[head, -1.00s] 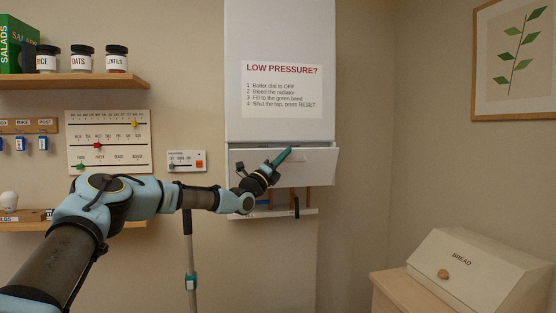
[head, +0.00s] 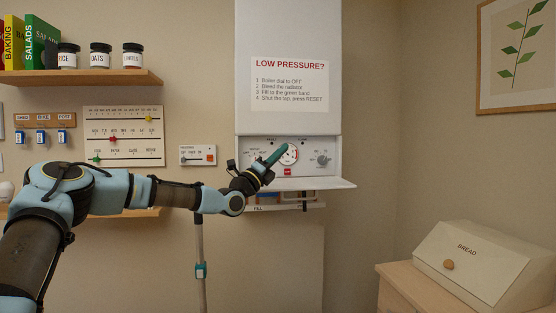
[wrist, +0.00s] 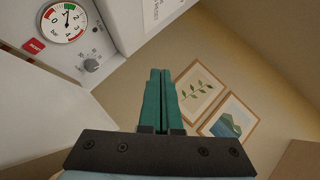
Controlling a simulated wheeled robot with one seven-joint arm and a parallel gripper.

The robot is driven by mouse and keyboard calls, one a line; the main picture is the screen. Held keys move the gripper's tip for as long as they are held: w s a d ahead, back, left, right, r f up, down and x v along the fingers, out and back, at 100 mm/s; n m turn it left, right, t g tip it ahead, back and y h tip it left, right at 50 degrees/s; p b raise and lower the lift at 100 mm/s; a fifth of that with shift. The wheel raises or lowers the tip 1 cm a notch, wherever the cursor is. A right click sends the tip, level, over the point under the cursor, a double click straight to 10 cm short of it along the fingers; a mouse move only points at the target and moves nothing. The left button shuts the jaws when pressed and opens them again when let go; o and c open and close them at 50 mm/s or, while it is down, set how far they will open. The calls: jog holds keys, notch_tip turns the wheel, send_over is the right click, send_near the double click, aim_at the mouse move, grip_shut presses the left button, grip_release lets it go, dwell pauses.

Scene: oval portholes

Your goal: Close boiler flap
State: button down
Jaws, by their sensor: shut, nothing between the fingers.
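The boiler (head: 288,70) is a white wall cabinet. Its flap (head: 318,184) is hinged down, sticking out almost level below the control panel, which is uncovered. The panel shows a round gauge (head: 292,156), a grey knob (head: 322,160) and a red button (head: 288,172). The flap also shows in the wrist view as a pale surface at lower left (wrist: 45,110), with the gauge (wrist: 62,22) above it. My gripper (head: 284,150) is shut and empty, its teal fingers in front of the panel above the flap. My wrist hides the flap's left end.
Pipes and a rail hang under the boiler. A small thermostat panel (head: 198,155) and a slider calendar (head: 123,136) are on the wall at left. A shelf (head: 90,78) holds jars and books. A bread box (head: 480,262) stands at lower right.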

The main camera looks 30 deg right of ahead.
jog(key=shift+s+a, duration=0.4)
jog(key=shift+a, duration=0.35)
